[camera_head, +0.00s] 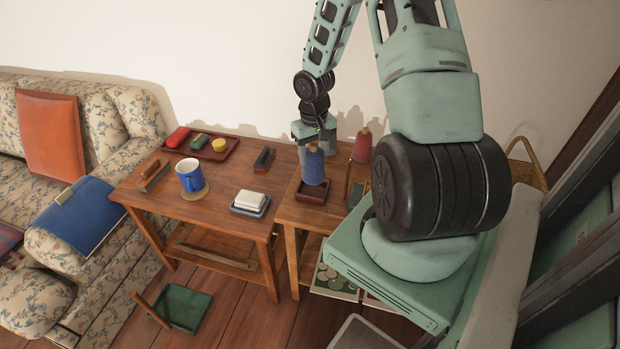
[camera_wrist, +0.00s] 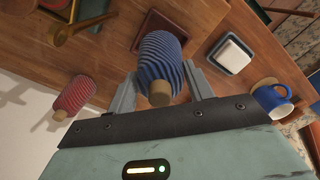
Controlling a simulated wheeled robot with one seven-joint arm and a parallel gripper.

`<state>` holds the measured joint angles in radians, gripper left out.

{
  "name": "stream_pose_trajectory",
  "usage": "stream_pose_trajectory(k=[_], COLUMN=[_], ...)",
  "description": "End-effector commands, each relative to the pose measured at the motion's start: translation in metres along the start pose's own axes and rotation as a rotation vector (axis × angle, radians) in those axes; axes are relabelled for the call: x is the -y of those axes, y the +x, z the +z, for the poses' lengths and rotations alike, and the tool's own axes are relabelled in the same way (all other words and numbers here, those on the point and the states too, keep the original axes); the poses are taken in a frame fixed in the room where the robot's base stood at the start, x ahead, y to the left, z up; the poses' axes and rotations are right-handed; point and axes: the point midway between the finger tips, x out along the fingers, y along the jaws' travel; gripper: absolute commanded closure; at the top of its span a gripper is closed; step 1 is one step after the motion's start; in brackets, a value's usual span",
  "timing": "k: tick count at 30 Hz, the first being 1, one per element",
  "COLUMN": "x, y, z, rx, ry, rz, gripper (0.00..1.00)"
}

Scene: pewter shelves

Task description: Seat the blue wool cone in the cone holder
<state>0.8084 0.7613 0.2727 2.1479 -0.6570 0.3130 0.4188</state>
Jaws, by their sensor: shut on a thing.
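The blue wool cone (camera_head: 313,168) is upright between the jaws of my gripper (camera_head: 313,147), which is shut on its upper part. In the wrist view the ribbed blue cone (camera_wrist: 162,62) shows its pale wooden tip toward me, with the gripper fingers (camera_wrist: 160,90) on either side. The cone holder (camera_head: 311,195), a small dark-red square wooden tray, is on the right-hand table directly under the cone. Part of it shows behind the cone in the wrist view (camera_wrist: 153,22). The cone's lower end hides the holder's middle, so I cannot tell whether it touches the holder's floor.
A red wool cone (camera_head: 362,147) stands behind and to the right, near a brass upright (camera_head: 348,180). On the left-hand table are a butter-dish-like white block (camera_head: 251,198), a blue mug (camera_head: 191,177), a black stapler-like object (camera_head: 264,159) and a red tray (camera_head: 228,152).

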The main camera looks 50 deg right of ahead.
Motion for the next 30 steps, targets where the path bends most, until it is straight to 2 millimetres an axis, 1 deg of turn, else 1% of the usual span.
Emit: stream_pose_trajectory(k=[1, 3, 8, 12, 15, 23, 26, 27, 29, 30], x=[0.001, 0.0, 0.0, 0.001, 0.001, 0.0, 0.0, 0.0, 0.0, 0.0], y=[0.01, 0.017, 0.028, 0.048, 0.059, 0.059, 0.062, 0.063, 0.062, 0.062], z=[0.0, 0.0, 0.0, 0.0, 0.0, -0.001, 0.0, 0.0, 0.0, 0.0], rx=[0.001, 0.0, 0.0, 0.002, 0.0, -0.002, -0.001, -0.001, -0.001, -0.001], ry=[-0.003, -0.002, -0.002, -0.003, -0.003, -0.002, -0.002, -0.002, -0.002, -0.002], rz=[0.0, 0.0, 0.0, -0.001, 0.0, 0.0, 0.0, 0.0, 0.0, 0.0], gripper=[0.91, 0.91, 0.91, 0.91, 0.91, 0.91, 0.91, 0.46, 0.29, 0.26])
